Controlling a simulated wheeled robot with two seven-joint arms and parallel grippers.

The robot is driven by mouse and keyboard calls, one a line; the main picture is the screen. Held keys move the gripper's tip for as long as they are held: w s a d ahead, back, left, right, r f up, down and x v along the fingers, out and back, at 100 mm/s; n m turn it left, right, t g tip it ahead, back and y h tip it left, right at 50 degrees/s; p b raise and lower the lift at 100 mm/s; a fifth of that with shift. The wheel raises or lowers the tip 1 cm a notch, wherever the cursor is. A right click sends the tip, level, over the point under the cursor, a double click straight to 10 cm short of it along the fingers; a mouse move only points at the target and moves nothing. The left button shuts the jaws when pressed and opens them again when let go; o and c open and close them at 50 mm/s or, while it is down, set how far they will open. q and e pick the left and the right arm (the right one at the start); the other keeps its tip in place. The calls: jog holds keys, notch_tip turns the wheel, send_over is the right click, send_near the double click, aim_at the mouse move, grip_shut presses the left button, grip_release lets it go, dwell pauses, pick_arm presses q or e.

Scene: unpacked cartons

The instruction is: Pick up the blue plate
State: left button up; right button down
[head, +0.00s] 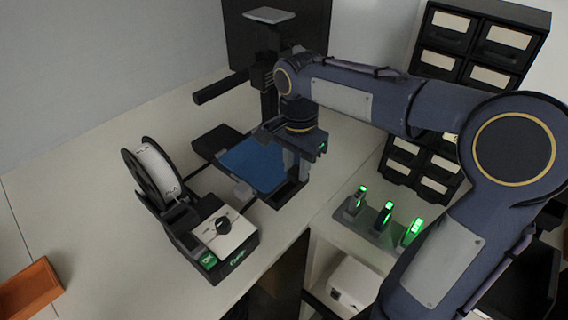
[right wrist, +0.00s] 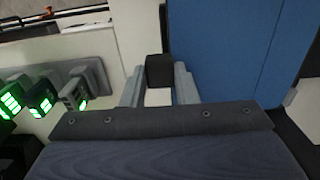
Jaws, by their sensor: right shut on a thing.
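The blue plate (head: 255,163) lies flat on the bed of a dark 3D printer (head: 268,100). In the right wrist view the plate (right wrist: 228,45) fills the upper right, beside the fingers. My right gripper (head: 298,178) points down at the plate's right edge. Its two grey fingers (right wrist: 159,88) are shut with a dark block at the plate's edge between them. The gripper hides part of that edge, and I cannot see the contact clearly. My left gripper is not in view.
A spool holder (head: 155,172) and a control box with a knob (head: 222,232) stand left of the printer. A rack with several green-lit devices (head: 385,218) is at the right. Dark drawers (head: 475,45) stand behind. An orange bin (head: 28,290) is far left.

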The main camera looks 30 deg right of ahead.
jog(key=shift+r, duration=0.1)
jog(key=shift+r, duration=0.25)
jog(key=r, duration=0.3)
jog(key=shift+s+a+r+p, duration=0.1)
jog(key=shift+s+r+p, duration=0.1)
jog(key=shift+s+p, duration=0.1)
jog(key=s+a+r, duration=0.3)
jog(key=s+r, duration=0.6)
jog(key=s, duration=0.4)
jog(key=shift+a, duration=0.4)
